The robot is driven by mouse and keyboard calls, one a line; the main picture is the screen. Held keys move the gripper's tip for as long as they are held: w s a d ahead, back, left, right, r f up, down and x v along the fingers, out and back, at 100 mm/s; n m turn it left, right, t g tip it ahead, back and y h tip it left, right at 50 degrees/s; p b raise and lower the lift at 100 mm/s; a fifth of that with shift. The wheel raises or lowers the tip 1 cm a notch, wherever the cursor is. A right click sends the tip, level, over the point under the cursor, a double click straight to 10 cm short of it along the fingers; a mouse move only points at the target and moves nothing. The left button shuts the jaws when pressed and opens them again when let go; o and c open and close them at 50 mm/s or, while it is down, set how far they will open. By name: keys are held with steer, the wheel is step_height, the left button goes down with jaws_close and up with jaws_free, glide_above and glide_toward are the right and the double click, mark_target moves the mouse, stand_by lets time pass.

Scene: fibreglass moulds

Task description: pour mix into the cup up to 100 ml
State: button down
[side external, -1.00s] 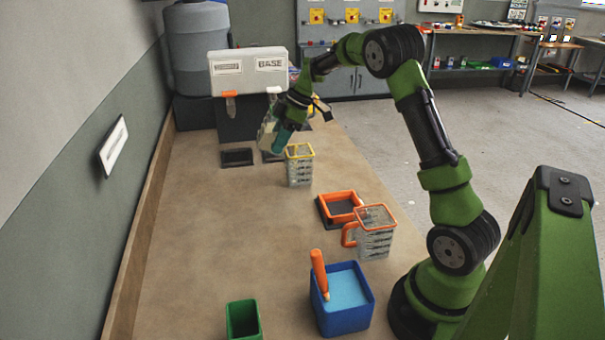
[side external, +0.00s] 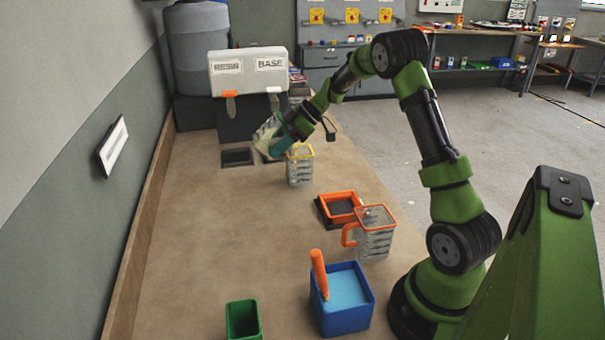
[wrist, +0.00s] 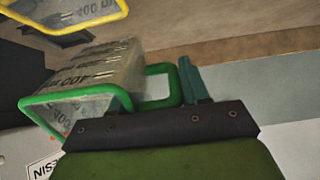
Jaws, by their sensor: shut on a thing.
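My gripper (side external: 281,146) is shut on a clear measuring jug with a green rim (wrist: 95,85), by its green handle. In the side external view the jug (side external: 265,134) is tilted in the air, at the upper left of a clear graduated cup with a yellow rim (side external: 300,168). That cup stands upright on the bench; its rim (wrist: 62,28) shows at the upper left of the wrist view, apart from the jug's mouth there. Teal fingers (wrist: 191,80) are at the jug's handle. I cannot make out a stream or the liquid level in either vessel.
An orange-rimmed jug (side external: 374,240) and an orange-framed dark scale or tray (side external: 340,207) stand nearer on the bench. A blue tub (side external: 345,314) and green bin (side external: 243,320) are in front. A white BASE dispenser (side external: 248,72) stands behind. The bench's left middle is clear.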

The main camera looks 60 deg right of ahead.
steer(key=shift+f+t+y, duration=0.3)
steer(key=shift+t+y, duration=0.6)
stand_by(2.3)
steer(key=g+h, duration=0.2)
steer(key=r+g+h, duration=0.1)
steer(key=g+h, duration=0.1)
stand_by(0.3)
steer(key=g+h, duration=0.1)
steer(key=r+g+h, duration=0.1)
steer(key=g+h, duration=0.1)
steer(key=s+d+g+h, duration=0.1)
steer(key=shift+r+g, duration=0.25)
steer(key=shift+g, duration=0.15)
